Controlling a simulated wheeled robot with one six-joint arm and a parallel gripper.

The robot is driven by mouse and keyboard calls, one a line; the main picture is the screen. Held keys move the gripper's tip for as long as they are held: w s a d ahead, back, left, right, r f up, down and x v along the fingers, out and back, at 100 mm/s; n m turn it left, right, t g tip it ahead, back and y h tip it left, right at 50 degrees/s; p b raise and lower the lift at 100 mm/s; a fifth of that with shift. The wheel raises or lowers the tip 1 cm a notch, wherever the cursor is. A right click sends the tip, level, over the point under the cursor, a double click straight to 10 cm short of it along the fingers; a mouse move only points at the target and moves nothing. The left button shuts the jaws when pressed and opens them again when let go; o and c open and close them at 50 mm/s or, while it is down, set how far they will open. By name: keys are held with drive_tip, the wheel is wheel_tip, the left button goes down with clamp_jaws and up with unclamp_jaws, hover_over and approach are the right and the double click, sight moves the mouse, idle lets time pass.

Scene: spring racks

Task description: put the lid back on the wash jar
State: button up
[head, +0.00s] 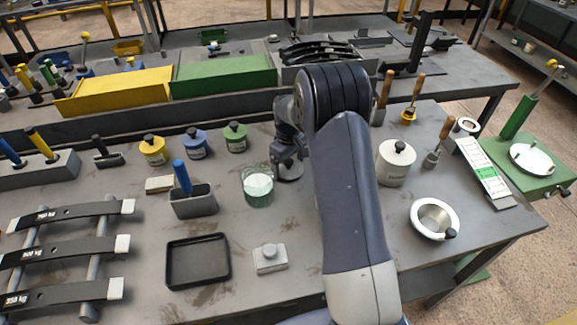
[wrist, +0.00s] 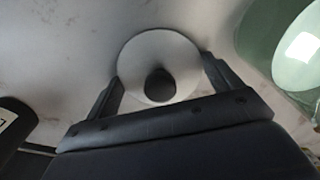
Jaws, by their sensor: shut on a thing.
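The wash jar (head: 258,190) is a greenish clear glass with pale contents, standing open on the bench left of my gripper (head: 289,160). Part of it also shows at the upper right of the wrist view (wrist: 300,48). The lid (wrist: 150,52) is a pale round disc with a dark knob, held between my two fingers at its edges. My gripper (wrist: 162,80) is shut on it. In the head view the lid is mostly hidden under my gripper, low beside the jar. I cannot tell whether it touches the bench.
Small yellow (head: 153,150), blue (head: 195,143) and green (head: 235,137) lidded pots stand behind the jar. A grey holder (head: 194,204) is left, a black tray (head: 198,262) in front.

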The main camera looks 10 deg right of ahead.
sight(286, 162)
drive_tip(key=r, duration=0.7)
drive_tip(key=a+r, duration=0.1)
drive_tip(key=r, duration=0.2)
drive_tip(key=shift+s+r, duration=0.2)
drive_tip(key=shift+s, duration=0.05)
drive_tip(key=s+a+r+n+p, duration=0.3)
drive_tip(key=s+a+r+p, duration=0.35)
drive_tip(key=a, duration=0.25)
drive_tip(key=shift+s+a+f+b, duration=0.1)
drive_tip(key=shift+s+f+b, duration=0.05)
drive_tip(key=shift+f+b, duration=0.8)
drive_tip(key=shift+s+a+f+b, duration=0.1)
drive_tip(key=shift+s+f+b, duration=0.1)
drive_tip(key=shift+f+b, duration=0.8)
drive_tip(key=shift+s+f+b, duration=0.15)
drive_tip(key=shift+f+b, duration=0.35)
drive_tip(key=shift+f, duration=0.9)
drive_tip(key=shift+f, duration=0.15)
drive_tip(key=o, duration=0.8)
